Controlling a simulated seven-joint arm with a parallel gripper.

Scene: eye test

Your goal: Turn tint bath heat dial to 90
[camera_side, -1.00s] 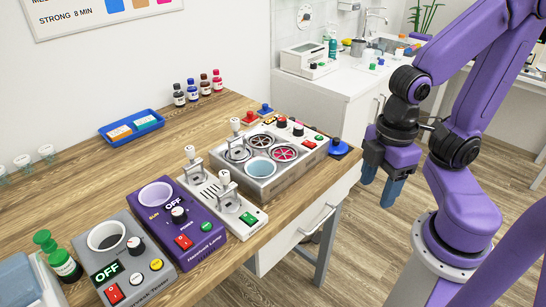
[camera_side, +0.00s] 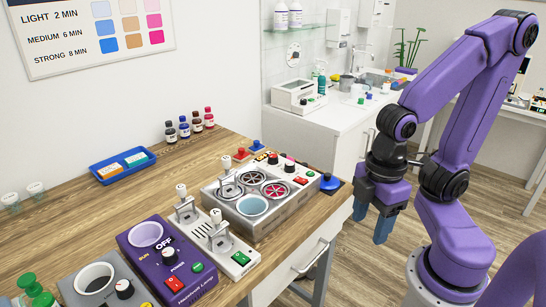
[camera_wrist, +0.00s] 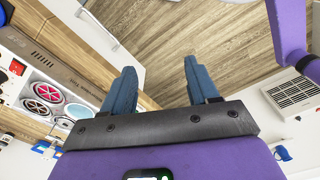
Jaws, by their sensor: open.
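The tint bath unit (camera_side: 283,213) is a grey box at the right end of the wooden bench, with round wells, small dials and buttons on top. It also shows at the left of the wrist view (camera_wrist: 62,75). My gripper (camera_side: 371,224) is open and empty, pointing down beyond the bench's right edge, apart from the unit. Its blue fingers (camera_wrist: 159,68) are spread in the wrist view.
A blue knob (camera_side: 330,182) sits at the bench edge nearest my gripper. A blue tray (camera_side: 122,165) and several bottles (camera_side: 197,122) are behind. Floor below my gripper is clear.

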